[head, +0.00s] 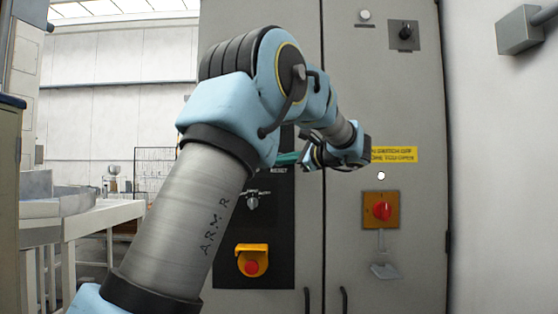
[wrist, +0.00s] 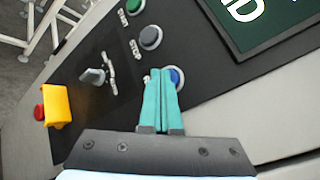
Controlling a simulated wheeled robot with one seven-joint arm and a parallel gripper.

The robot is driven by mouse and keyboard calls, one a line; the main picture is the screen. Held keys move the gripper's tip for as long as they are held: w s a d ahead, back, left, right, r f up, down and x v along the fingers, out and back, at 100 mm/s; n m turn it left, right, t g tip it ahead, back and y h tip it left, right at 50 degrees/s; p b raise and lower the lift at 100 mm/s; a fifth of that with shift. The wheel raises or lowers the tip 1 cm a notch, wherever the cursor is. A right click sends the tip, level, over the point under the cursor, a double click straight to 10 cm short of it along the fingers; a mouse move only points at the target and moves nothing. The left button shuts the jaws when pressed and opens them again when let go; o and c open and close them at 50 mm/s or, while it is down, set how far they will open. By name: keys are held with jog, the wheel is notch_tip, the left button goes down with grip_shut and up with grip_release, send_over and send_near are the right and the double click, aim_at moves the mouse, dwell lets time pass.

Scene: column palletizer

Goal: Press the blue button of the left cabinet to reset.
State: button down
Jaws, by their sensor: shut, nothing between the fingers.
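The blue button (wrist: 178,76) is on the dark panel (wrist: 105,40) of the left cabinet (head: 307,230). In the wrist view it shows just right of my fingertips and is partly covered by them. My gripper (wrist: 161,72) has teal fingers that are shut together, with nothing between them. Whether the tips touch the button or stop short of it, I cannot tell. In the head view the teal fingers (head: 287,159) are at the upper part of the panel, above the RESET label (head: 278,170). The blue button is hidden there behind my arm and gripper.
Near the blue button are a grey button (wrist: 150,37), a green button (wrist: 134,5) and a selector switch (wrist: 93,76). A red button in a yellow housing (head: 251,261) is lower. The right cabinet has a red rotary switch (head: 381,210). A screen (wrist: 265,25) adjoins the panel.

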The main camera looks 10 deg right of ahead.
dwell(0.4)
jog(key=shift+s+a+b, duration=0.15)
jog(key=shift+s+b, duration=0.4)
jog(key=shift+s, duration=0.2)
jog(key=shift+s+a+b, duration=0.25)
jog(key=shift+s+b, duration=0.4)
jog(key=shift+s, duration=0.6)
jog(key=shift+s+a+b, duration=0.2)
jog(key=shift+s+b, duration=0.45)
jog(key=shift+s, duration=0.55)
